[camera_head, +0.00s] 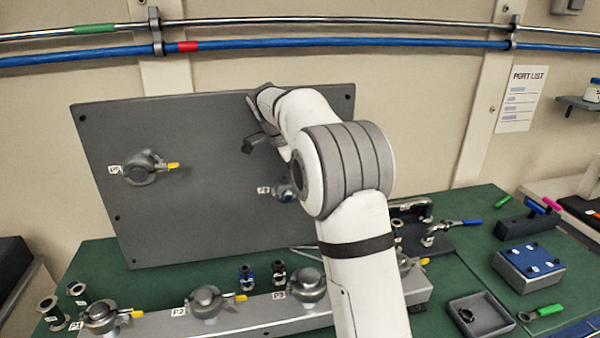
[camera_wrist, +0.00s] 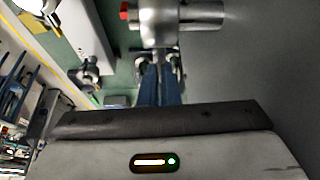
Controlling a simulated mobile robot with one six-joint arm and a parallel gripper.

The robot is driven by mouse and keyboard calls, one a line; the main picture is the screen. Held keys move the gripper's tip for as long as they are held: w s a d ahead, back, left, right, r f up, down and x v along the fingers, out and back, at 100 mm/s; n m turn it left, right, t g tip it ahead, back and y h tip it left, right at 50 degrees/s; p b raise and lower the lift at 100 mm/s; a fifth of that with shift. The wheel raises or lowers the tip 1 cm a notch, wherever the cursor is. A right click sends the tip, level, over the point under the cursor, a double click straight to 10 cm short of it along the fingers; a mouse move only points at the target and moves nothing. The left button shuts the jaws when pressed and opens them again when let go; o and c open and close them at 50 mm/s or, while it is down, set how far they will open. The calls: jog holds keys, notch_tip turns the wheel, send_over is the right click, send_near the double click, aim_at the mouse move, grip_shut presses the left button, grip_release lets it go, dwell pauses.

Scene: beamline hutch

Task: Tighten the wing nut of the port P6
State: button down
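On the grey upright panel (camera_head: 190,215), a port clamp (camera_head: 285,189) sits right of centre, partly hidden behind my arm. Its small label (camera_head: 263,190) looks like P6 but is too small to read surely. My gripper (camera_head: 248,146) is in front of the panel, above and left of that port. In the wrist view, the two blue fingers (camera_wrist: 160,75) lie close together, with no wing nut visible between them. Beyond their tips is a metal port body (camera_wrist: 165,20) with a red end piece (camera_wrist: 126,11) on its left. Whether the fingertips touch the metal cannot be told.
Another panel port (camera_head: 141,168) has a yellow wing nut (camera_head: 173,166). A metal rail (camera_head: 255,318) with several clamped ports runs along the green bench (camera_head: 470,262). A blue-topped box (camera_head: 528,263), a small tray (camera_head: 480,318) and tools lie at right.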

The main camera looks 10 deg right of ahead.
jog(key=c, duration=2.1)
grip_release()
jog(key=shift+r, duration=0.1)
jog(key=shift+o, duration=0.9)
jog(key=v, duration=0.7)
jog(key=shift+w+a+r, duration=0.1)
jog(key=shift+a, duration=0.05)
jog(key=shift+r, duration=0.2)
jog(key=shift+c, duration=0.2)
